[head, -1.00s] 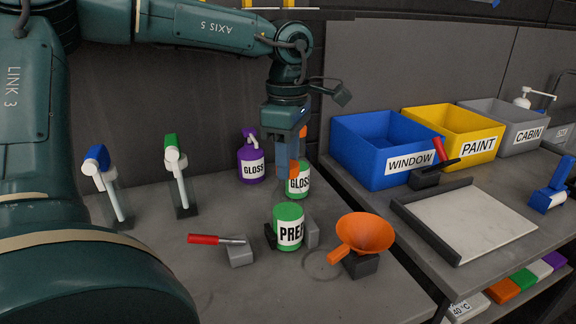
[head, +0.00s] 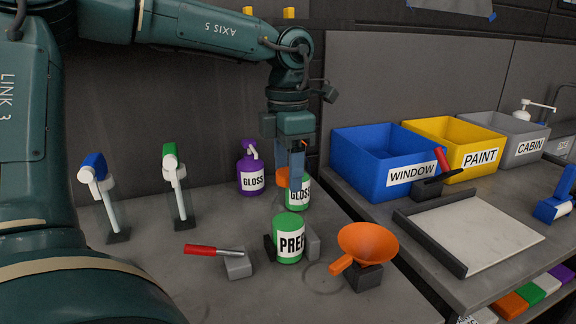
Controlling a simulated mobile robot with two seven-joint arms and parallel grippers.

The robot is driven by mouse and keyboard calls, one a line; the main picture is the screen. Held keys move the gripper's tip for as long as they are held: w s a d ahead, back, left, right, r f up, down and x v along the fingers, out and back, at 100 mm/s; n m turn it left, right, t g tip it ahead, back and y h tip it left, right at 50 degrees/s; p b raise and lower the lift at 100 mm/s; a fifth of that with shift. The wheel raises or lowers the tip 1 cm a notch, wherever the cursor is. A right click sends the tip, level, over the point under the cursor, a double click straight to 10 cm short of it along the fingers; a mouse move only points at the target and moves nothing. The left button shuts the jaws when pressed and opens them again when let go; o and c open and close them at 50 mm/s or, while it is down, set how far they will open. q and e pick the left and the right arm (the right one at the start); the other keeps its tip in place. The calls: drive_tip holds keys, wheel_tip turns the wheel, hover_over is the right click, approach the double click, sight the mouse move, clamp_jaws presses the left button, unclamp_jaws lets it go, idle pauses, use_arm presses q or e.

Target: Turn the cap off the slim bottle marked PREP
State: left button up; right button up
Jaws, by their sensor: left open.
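The green bottle marked PREP (head: 289,240) stands upright on the left bench between dark and grey holder blocks. Its top is green; I cannot make out a separate cap. My left gripper (head: 284,172) points down behind and above it, apart from it. It is open, with its fingers in front of or just over a green bottle marked GLOSS (head: 298,194), partly hidden. An orange patch (head: 283,178) shows by the fingers; I cannot tell whether it is a finger pad or a separate piece. My right gripper is not in view.
A purple GLOSS bottle (head: 250,178) stands behind left. An orange funnel (head: 367,243) on a dark block is to the right, a red-handled tool (head: 214,250) to the left. Two spray heads (head: 97,180) stand farther left. Bins, including the blue WINDOW bin (head: 375,165), line the right bench.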

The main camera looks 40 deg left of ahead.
use_arm(q)
drive_tip(key=shift+r+m+p, duration=0.2)
drive_tip(key=shift+m+p, duration=0.55)
drive_tip(key=shift+m, duration=0.35)
drive_tip(key=m+p, duration=0.1)
drive_tip(key=m, duration=0.2)
drive_tip(key=shift+m, duration=0.3)
drive_tip(key=m+p, duration=0.2)
drive_tip(key=m, duration=0.6)
drive_tip(key=shift+f, duration=0.2)
drive_tip(key=shift+c, duration=0.6)
drive_tip(key=c, duration=1)
drive_tip(key=shift+o, duration=0.2)
